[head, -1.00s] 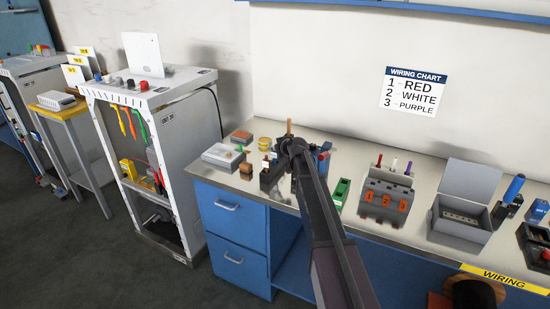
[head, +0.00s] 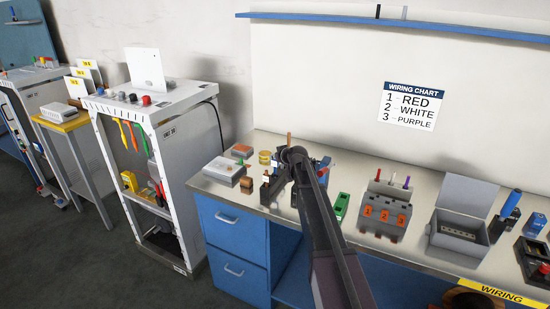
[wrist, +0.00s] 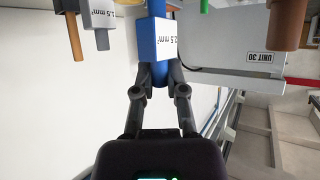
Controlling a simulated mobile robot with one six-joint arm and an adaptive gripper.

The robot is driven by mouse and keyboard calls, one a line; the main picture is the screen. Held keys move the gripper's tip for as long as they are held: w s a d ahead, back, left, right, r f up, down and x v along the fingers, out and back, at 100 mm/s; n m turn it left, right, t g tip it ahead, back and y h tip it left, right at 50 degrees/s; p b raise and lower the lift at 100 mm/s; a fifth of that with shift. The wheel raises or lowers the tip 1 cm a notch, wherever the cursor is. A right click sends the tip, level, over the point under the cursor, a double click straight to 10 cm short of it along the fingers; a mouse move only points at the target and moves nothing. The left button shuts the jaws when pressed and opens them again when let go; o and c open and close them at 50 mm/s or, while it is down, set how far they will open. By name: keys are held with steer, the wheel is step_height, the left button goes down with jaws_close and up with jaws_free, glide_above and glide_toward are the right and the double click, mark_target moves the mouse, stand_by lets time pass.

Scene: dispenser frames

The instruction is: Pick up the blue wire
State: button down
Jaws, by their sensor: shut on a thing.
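In the wrist view my gripper (wrist: 154,76) is shut on the blue wire (wrist: 148,42), a thick blue piece with a white "2.5 mm²" label. The fingertips close on its end nearest the wrist camera; its other end runs out of the frame. A grey wire (wrist: 98,16) with a "1.5 mm²" label and a brown one (wrist: 72,30) hang in view to its left, apart from the fingers. In the head view my gripper (head: 290,156) is over the left part of the bench, and my arm hides the fingers and what they hold.
Close around my gripper on the bench (head: 345,226) are small holders and a green block (head: 341,206). To the right stand a grey numbered holder (head: 386,216) and an open grey box (head: 460,232). A white box (head: 223,170) lies to the left. A wall stands behind.

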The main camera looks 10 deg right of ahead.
steer(key=shift+r+p, duration=3.05)
steer(key=shift+r, duration=0.45)
